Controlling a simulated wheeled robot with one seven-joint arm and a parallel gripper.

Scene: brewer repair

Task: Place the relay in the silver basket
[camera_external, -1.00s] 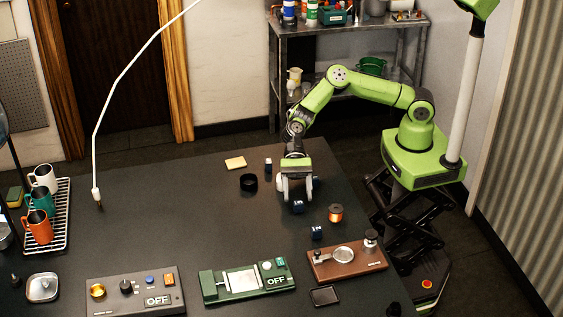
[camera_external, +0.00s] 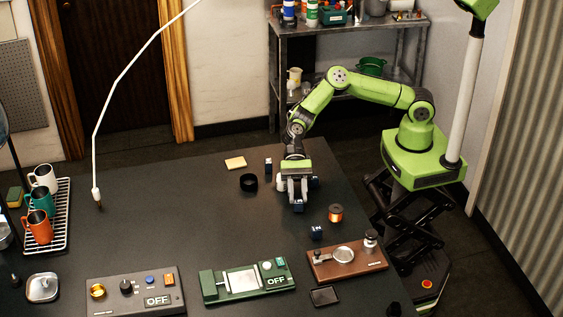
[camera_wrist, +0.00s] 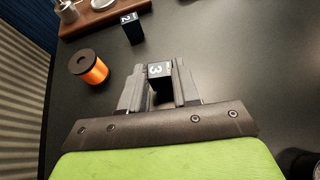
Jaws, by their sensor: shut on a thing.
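My gripper (camera_external: 298,198) points down over the right part of the table. It is shut on a small dark blue block marked 3, which looks like a relay (camera_external: 299,207). In the wrist view the block (camera_wrist: 158,71) sits between the two fingers (camera_wrist: 159,87). The block is at or just above the table; I cannot tell which. No thing is clearly a silver basket. A shallow silver dish (camera_external: 42,288) stands at the lower left, and a round silver piece (camera_external: 344,255) sits on the brown board.
A similar block marked 2 (camera_external: 317,232) and an orange spool (camera_external: 336,213) stand nearby. A black ring (camera_external: 249,183) lies left of my gripper. A grey panel (camera_external: 135,295), a green device (camera_external: 247,281) and the brown board (camera_external: 322,268) line the front. The table's middle-left is clear.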

